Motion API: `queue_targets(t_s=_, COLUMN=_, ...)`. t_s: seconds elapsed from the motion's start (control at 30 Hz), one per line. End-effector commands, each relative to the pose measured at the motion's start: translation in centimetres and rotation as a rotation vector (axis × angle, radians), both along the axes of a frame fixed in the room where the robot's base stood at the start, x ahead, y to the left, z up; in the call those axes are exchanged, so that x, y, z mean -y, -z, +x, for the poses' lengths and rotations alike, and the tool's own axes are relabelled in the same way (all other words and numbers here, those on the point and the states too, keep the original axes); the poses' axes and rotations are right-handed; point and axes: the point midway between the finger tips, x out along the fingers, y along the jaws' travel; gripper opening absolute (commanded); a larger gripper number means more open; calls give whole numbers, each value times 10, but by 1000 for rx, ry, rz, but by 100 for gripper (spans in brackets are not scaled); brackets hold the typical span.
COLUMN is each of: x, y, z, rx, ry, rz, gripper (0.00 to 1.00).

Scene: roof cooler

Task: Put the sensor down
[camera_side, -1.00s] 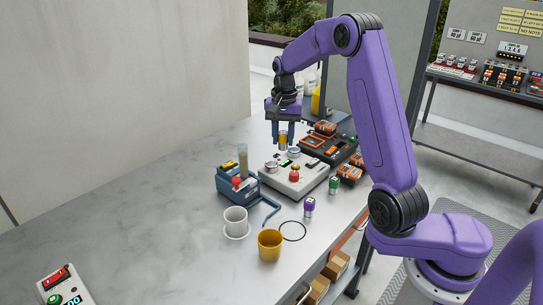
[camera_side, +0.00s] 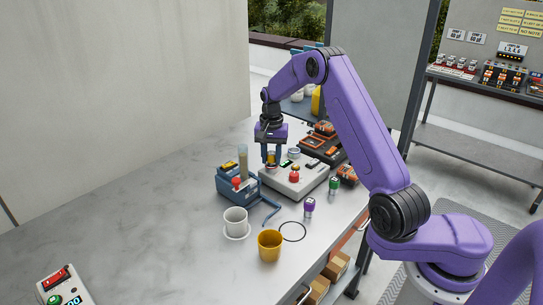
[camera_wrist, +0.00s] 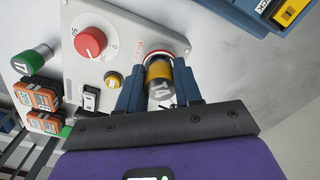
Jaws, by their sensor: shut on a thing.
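My gripper (camera_side: 271,160) is shut on a dark cylindrical sensor with a yellow band, marked 14 (camera_wrist: 161,88), seen between the fingers in the wrist view. In the side view the gripper points down over the left back part of the grey test box (camera_side: 295,186). In the wrist view the sensor's far end overlaps a red-ringed round spot (camera_wrist: 150,52) on the box's top. I cannot tell whether it sits in it or just above. The box's red knob (camera_wrist: 91,40) and small yellow button (camera_wrist: 113,80) are beside it.
A purple-capped cylinder (camera_side: 309,207) and a green-capped one (camera_side: 334,185) stand right of the box. A blue holder (camera_side: 237,186) is close on its left. White (camera_side: 235,221) and yellow (camera_side: 270,245) cups stand in front.

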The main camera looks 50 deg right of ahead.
Motion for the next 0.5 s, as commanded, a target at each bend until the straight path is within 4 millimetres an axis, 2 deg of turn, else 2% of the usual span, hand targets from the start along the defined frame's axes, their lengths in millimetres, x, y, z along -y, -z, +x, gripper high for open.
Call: queue_targets(t_s=0.5, x=0, y=9, z=0, rx=-1, ry=0, rz=1, gripper=2)
